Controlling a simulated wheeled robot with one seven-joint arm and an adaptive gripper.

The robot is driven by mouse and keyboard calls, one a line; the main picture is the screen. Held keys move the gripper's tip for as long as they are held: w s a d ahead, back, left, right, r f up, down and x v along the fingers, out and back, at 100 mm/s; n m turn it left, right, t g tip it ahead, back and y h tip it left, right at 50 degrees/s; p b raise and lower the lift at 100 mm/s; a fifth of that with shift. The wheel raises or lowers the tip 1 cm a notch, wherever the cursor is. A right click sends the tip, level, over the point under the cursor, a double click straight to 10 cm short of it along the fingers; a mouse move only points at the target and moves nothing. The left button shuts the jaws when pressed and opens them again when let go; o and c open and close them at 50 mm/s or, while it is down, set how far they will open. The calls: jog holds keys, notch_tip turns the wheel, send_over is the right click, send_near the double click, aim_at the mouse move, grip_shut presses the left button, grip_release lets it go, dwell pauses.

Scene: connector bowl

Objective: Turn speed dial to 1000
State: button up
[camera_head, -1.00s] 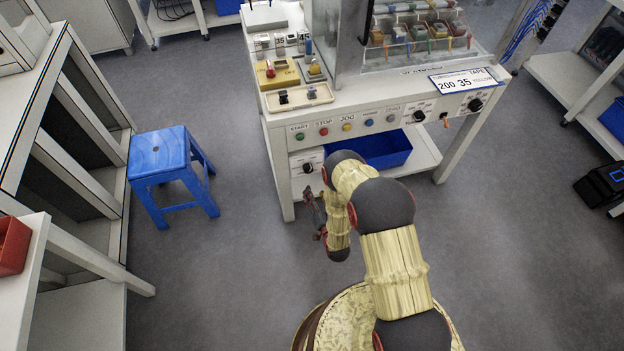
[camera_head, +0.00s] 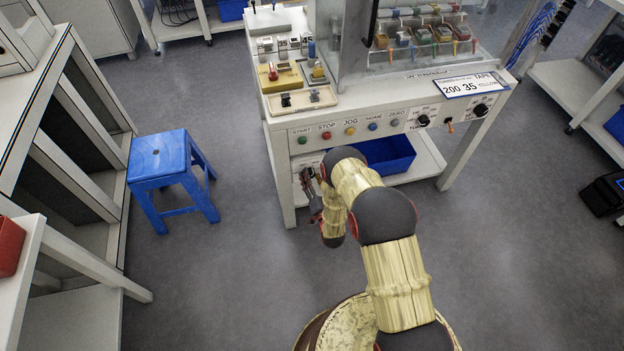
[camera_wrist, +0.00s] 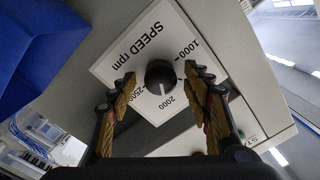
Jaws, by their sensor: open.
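The speed dial is a round black knob (camera_wrist: 159,76) on a white plate (camera_wrist: 124,60), in the middle of the wrist view. The plate reads "SPEED rpm", with 1000, 2000 and 2500 marked around the knob.
The machine's front panel (camera_head: 337,136) carries several coloured buttons above the dial. A blue bin (camera_head: 385,155) stands on the machine's lower shelf, right of my gripper. A blue stool (camera_head: 160,160) stands to the left, with clear floor between.

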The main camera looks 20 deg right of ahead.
jog(key=c, duration=0.3)
jog(key=c, duration=0.8)
jog(key=shift+c, duration=0.3)
jog(key=shift+n, duration=0.4)
jog(key=n+h, duration=0.1)
jog(key=n, duration=2.1)
jog(key=shift+a, duration=0.15)
jog(key=shift+n, duration=0.4)
